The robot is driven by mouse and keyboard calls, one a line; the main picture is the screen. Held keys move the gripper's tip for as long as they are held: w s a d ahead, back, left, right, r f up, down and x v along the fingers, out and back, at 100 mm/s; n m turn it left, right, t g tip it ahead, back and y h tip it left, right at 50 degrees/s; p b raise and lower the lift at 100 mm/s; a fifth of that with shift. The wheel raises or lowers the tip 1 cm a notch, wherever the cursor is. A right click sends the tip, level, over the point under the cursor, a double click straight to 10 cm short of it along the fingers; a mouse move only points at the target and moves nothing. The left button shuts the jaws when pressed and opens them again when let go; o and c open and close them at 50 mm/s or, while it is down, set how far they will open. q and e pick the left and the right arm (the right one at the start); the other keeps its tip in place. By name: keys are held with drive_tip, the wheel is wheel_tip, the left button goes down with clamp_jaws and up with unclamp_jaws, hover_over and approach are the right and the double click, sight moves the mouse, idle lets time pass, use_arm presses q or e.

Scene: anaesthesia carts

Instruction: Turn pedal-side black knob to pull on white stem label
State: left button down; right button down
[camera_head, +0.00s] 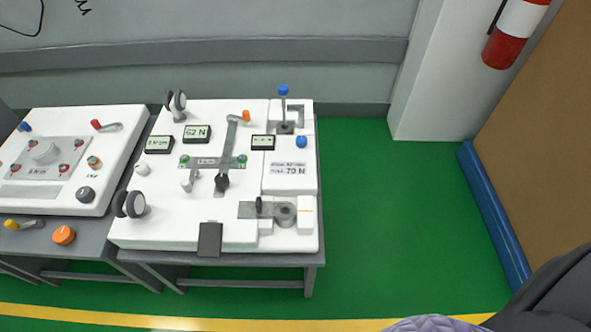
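A white panel unit (190,225) stands on a grey table. A dark pedal-like plate (210,240) sits at its front edge. A black round knob (122,204) on a white stem (139,210) is at the front left corner, on the pedal side. A similar dark knob (176,101) is at the back left corner. A black knob (222,182) tops a grey lever near the middle, and a small black handle (259,204) stands on the grey plate at right. Label text on the stem is too small to read. Neither gripper is in view.
Another white panel (60,195) with coloured knobs stands to the left, with an orange knob (64,235) in front. Green floor (400,220) is open at right. A fire extinguisher (510,35) and blue edge rail (495,220) are farther right. A dark shape is at lower right.

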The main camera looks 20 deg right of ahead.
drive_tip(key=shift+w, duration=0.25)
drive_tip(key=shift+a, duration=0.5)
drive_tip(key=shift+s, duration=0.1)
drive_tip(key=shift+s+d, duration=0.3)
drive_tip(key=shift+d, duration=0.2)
